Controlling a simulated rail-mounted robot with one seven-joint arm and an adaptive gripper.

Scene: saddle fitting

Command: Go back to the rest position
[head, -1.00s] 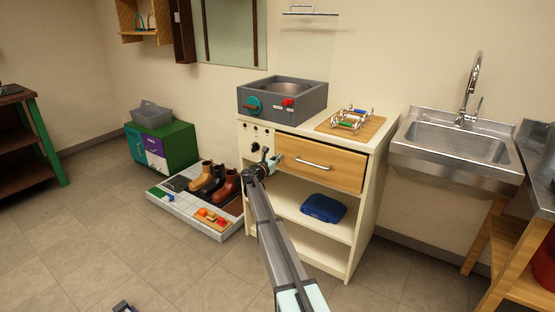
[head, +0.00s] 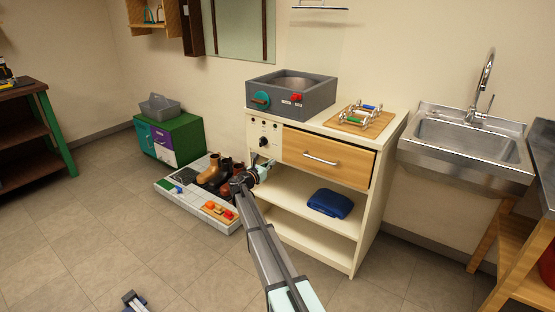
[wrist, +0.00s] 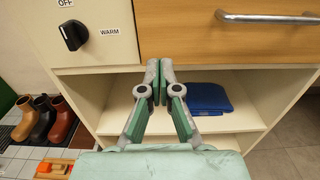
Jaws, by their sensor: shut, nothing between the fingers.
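My gripper (wrist: 160,82) is shut and empty in the wrist view, in front of the cream cabinet (wrist: 88,52). Its fingertips are level with the cabinet's upper edge of the open shelf, below the black knob (wrist: 73,35) marked OFF and WARM. In the head view my gripper (head: 262,168) is small, at the cabinet's left front edge, beneath the knobs. Whether it touches the cabinet cannot be told. The wooden drawer (head: 325,157) to its right looks closed.
A blue folded item (head: 329,203) lies on the cabinet shelf. A grey basin unit (head: 290,95) and a wooden board with a metal rack (head: 360,120) stand on top. Boots (head: 212,172) stand on a low tiled platform (head: 192,200) at left. A sink (head: 465,140) is at right.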

